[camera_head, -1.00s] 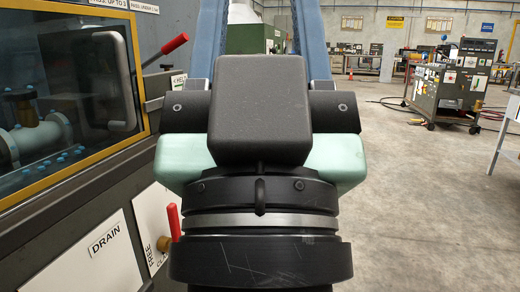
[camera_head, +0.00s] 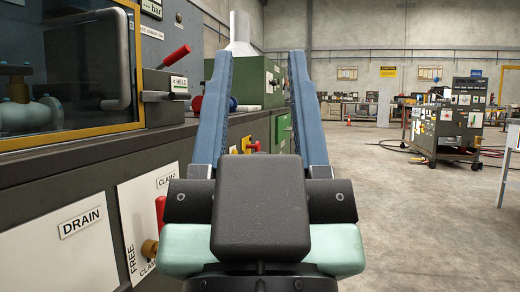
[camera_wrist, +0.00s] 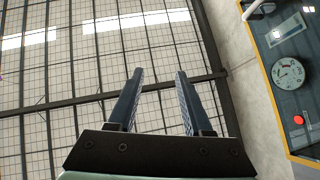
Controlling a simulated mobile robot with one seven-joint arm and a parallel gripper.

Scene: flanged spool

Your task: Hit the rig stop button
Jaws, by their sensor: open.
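A red knob on a yellow backing (camera_head: 249,145) shows between my gripper's fingers in the head view, on the low grey front beyond the gripper. It looks like a stop button, but it is small and its lower part is close to my gripper's outline. My gripper (camera_head: 260,56) points forward and up with its two blue fingers wide apart and nothing between them. It is apart from the knob. In the wrist view the open fingers (camera_wrist: 159,72) stand against the roof. A red round spot (camera_wrist: 298,119) shows there on a yellow-edged panel; I cannot tell whether it is a button or a lamp.
The dark rig with a yellow-framed window (camera_head: 140,60) runs along the left. A red-handled lever (camera_head: 175,56) and a clamp lever (camera_head: 160,212) stick out from it. A green cabinet (camera_head: 258,82) stands beyond.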

